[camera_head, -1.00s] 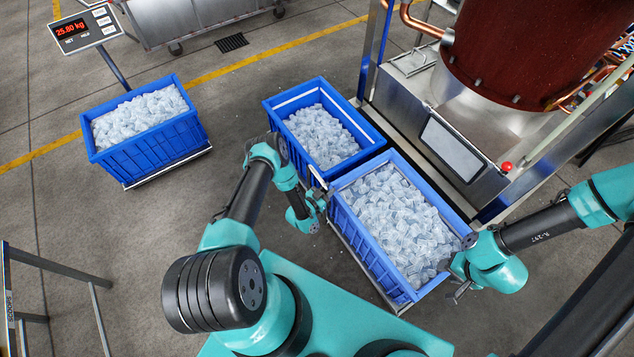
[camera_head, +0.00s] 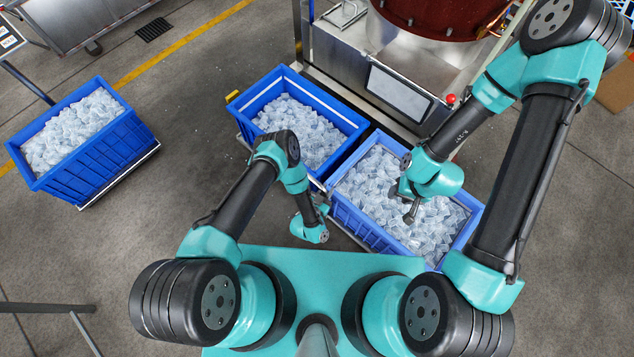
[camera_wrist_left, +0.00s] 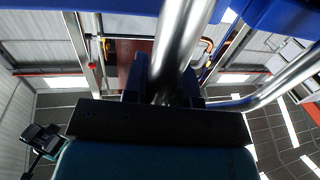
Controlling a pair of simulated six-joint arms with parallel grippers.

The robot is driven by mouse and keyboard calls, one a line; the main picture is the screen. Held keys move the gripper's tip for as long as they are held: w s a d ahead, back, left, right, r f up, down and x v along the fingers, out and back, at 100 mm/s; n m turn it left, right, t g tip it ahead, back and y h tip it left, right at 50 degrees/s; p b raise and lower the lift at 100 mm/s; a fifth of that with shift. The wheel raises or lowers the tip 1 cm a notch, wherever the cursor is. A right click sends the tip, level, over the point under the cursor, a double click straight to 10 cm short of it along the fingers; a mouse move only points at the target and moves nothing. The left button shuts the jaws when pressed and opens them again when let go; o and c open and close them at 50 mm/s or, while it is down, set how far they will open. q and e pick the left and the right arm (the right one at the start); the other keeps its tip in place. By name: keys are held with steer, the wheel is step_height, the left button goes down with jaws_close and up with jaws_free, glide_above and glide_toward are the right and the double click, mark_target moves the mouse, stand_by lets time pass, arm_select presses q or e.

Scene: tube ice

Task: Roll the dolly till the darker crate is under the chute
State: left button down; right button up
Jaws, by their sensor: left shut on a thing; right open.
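The darker blue crate (camera_head: 262,97), full of ice, stands beside the lighter blue crate (camera_head: 366,231), also full. Both are on the low dolly, mostly hidden under them, along the front of the machine. My left gripper (camera_head: 322,209) is at the near-left side of the lighter crate. In the left wrist view its jaws (camera_wrist_left: 160,92) are shut on a shiny metal tube, the dolly handle (camera_wrist_left: 180,40). My right gripper (camera_head: 408,210) is open and empty above the lighter crate's ice. No chute outlet is clearly visible; the machine's red-brown drum (camera_head: 440,15) is at the back.
Another blue ice crate (camera_head: 105,150) stands on a low platform at the left, by a scale display (camera_head: 8,38). The machine's steel housing (camera_head: 345,65) stands just behind the dolly. A metal rail (camera_head: 50,308) is at the lower left. Floor between the crate groups is clear.

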arm_select(q)
steer(key=shift+s+d, duration=0.4)
steer(key=shift+d, duration=0.15)
steer(key=c, duration=1)
jaws_free()
steer(key=shift+o, duration=0.2)
steer(key=shift+s, duration=0.1)
steer(key=v, duration=1.7)
steer(key=shift+s, duration=0.15)
